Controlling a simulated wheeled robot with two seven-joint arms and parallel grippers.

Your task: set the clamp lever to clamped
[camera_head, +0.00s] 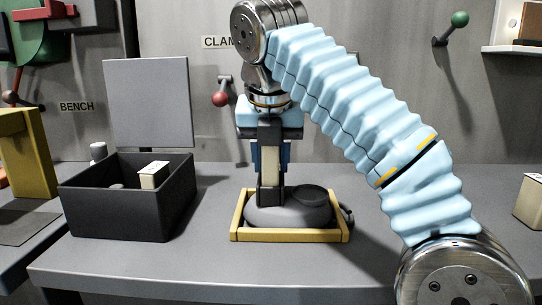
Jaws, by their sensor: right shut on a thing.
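A lever with a red ball knob (220,99) is on the back wall, below a sign reading "CLAM", whose rest is hidden behind my right arm. The knob hangs below the lever's pivot. My right gripper (270,185) points down in the middle, to the right of this lever and in front of the wall. It is shut on a rounded grey object (300,214) that sits in a yellow frame (290,236) on the bench; the exact grip is partly hidden. My left gripper is not in view.
A dark open box (125,210) with a raised lid (150,100) holds a pale block (153,175). A green-knobbed lever (460,19) is on the wall at upper right. A yellow structure (28,150) stands left. The bench front (180,270) is clear.

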